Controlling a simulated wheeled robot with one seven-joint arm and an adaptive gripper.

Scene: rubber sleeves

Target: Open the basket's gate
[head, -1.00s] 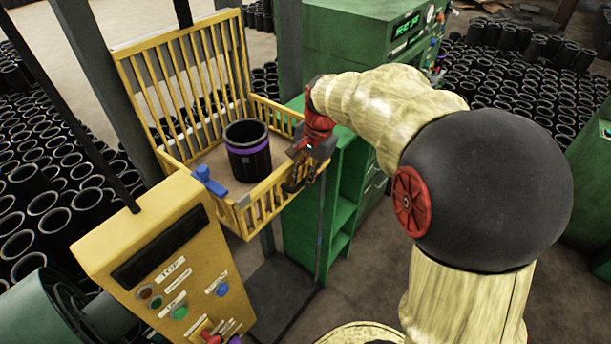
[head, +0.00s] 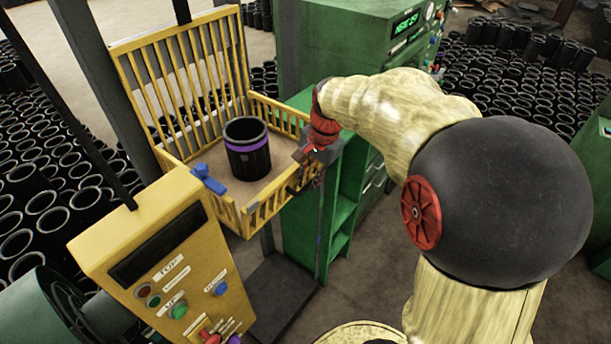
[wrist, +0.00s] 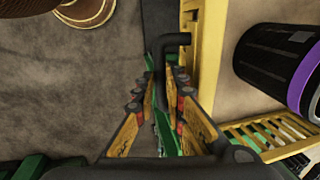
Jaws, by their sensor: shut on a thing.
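The yellow basket (head: 160,41) has tall barred sides and a low barred gate (head: 270,206) at its front right. In the wrist view, a black bent handle (wrist: 174,40) stands beside a yellow rail (wrist: 208,60). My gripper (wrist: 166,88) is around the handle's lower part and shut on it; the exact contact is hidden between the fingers. In the head view, my gripper (head: 306,170) is at the basket's right front corner. A black rubber sleeve (head: 248,160) with a purple band stands upright in the basket, apart from my gripper; it also shows in the wrist view (wrist: 275,65).
A blue clamp-like part (head: 208,179) sits on the basket's left rim. A yellow control box (head: 150,255) stands in front. A green cabinet (head: 345,225) stands close behind my gripper. Many black sleeves cover the floor on both sides.

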